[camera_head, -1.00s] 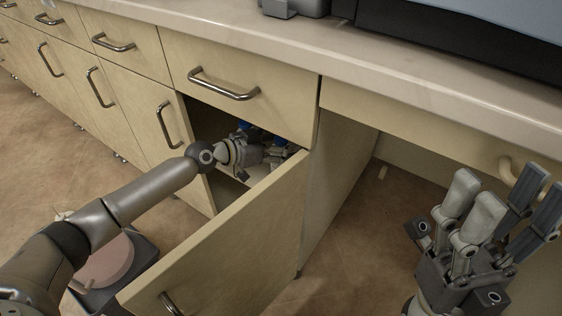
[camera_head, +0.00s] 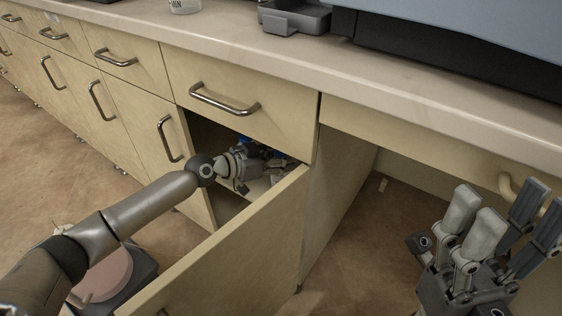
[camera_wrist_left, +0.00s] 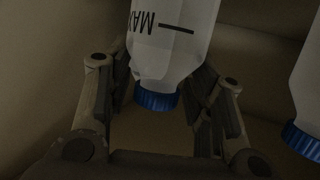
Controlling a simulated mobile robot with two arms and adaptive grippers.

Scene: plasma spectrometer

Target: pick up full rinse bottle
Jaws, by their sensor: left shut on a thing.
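My left gripper (camera_head: 262,166) reaches into the open cabinet below the counter and is shut on a bottle. In the left wrist view, this white bottle (camera_wrist_left: 168,45) has a blue cap (camera_wrist_left: 157,98) and a "MAX" mark, and sits between the fingers of the gripper (camera_wrist_left: 160,95). A second white bottle (camera_wrist_left: 307,85) with a blue cap stands beside it at the right edge, outside the fingers. In the head view, the gripper and door hide most of both bottles. My right gripper (camera_head: 505,208) is open and empty at the lower right.
A closed drawer (camera_head: 285,115) is directly above the opening. The counter (camera_head: 400,75) carries a dark grey tray (camera_head: 295,20). Open knee space lies right of the cabinet.

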